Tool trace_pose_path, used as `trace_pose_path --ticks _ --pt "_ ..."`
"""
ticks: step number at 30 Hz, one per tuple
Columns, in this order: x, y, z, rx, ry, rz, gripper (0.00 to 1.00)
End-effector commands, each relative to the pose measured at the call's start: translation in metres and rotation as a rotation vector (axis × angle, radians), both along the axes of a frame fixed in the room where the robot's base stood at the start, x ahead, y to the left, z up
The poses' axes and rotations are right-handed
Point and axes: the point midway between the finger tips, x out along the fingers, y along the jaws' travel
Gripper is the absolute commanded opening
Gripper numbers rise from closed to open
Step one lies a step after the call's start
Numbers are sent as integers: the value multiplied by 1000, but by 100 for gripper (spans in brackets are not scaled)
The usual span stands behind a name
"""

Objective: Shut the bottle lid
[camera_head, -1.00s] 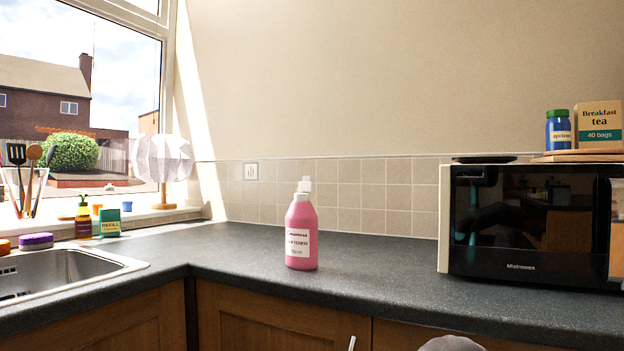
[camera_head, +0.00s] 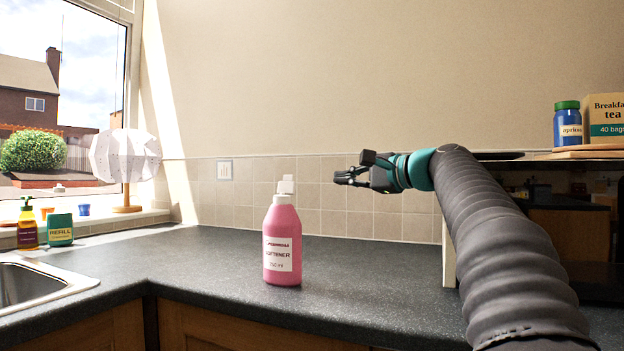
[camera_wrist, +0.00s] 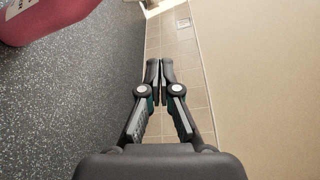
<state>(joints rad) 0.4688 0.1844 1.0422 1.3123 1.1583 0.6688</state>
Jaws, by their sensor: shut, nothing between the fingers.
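The pink softener bottle (camera_head: 282,240) stands upright on the dark worktop, left of the middle in the head view. Its white lid (camera_head: 286,186) stands tilted up above the neck, open as far as I can tell. My gripper (camera_head: 345,177) is to the right of the lid, at about its height, pointing left and apart from it. Its fingers are together with nothing between them, as the wrist view (camera_wrist: 160,62) also shows. Part of the pink bottle (camera_wrist: 45,18) shows at the top left of the wrist view; its lid is out of that picture.
The dark worktop (camera_head: 215,260) is clear around the bottle. A microwave is at the right, mostly behind my arm, with a blue jar (camera_head: 567,126) and a tea box (camera_head: 606,120) above it. A sink (camera_head: 40,285) and a white lamp (camera_head: 125,157) are at the left.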

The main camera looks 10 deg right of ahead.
Motion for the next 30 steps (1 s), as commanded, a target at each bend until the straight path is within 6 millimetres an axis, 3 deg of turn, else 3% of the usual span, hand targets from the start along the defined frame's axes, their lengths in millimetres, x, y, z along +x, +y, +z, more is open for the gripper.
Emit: trace_pose_path --ticks 20,30 --pt "80 60 -8 -1 0 2 0" --pt "50 77 1 -2 -1 0 0"
